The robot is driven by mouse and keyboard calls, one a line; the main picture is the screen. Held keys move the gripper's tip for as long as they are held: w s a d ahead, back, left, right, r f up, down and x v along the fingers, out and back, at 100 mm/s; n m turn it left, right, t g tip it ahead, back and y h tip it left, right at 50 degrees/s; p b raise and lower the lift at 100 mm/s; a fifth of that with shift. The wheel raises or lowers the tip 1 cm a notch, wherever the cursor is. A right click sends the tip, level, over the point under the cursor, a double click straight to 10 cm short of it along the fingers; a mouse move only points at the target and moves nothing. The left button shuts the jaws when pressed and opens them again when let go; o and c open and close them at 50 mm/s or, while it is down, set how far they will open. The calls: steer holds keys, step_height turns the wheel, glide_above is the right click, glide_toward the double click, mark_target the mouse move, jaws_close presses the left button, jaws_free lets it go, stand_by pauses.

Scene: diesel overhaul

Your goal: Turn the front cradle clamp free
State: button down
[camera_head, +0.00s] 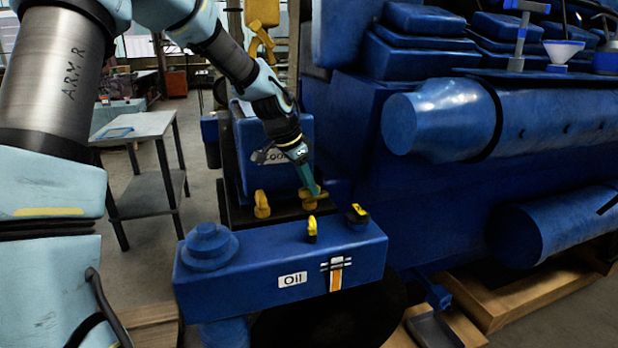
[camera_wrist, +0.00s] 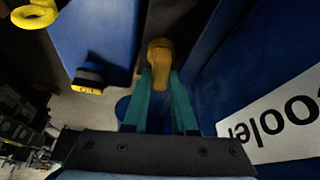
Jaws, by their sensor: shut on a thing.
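My gripper (camera_head: 312,190) reaches down behind the blue oil box in the head view. Its teal fingers are shut on a yellow clamp (camera_head: 318,200) on the dark cradle bar. In the wrist view the clamp's rounded yellow end (camera_wrist: 162,52) sits between the fingertips, and the fingers hide part of it. A second yellow clamp (camera_head: 262,206) stands apart to the left on the same bar. The blue cooler (camera_head: 283,135) rises behind the bar; its label (camera_wrist: 275,120) shows large in the wrist view.
The blue oil box (camera_head: 235,285) stands in front of the bar, with a yellow handle (camera_head: 312,232) and a yellow-topped knob (camera_head: 357,215). The blue engine (camera_head: 420,200) closes off the right. A grey table (camera_head: 138,126) stands at left, with open floor around it.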

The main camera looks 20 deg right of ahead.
steer(key=shift+m+g+p, duration=0.3)
steer(key=shift+m+p, duration=0.1)
steer(key=shift+m, duration=0.4)
steer(key=c, duration=0.7)
jaws_free()
steer(key=b+v, duration=0.2)
steer(key=v, duration=0.9)
steer(key=shift+b, duration=0.35)
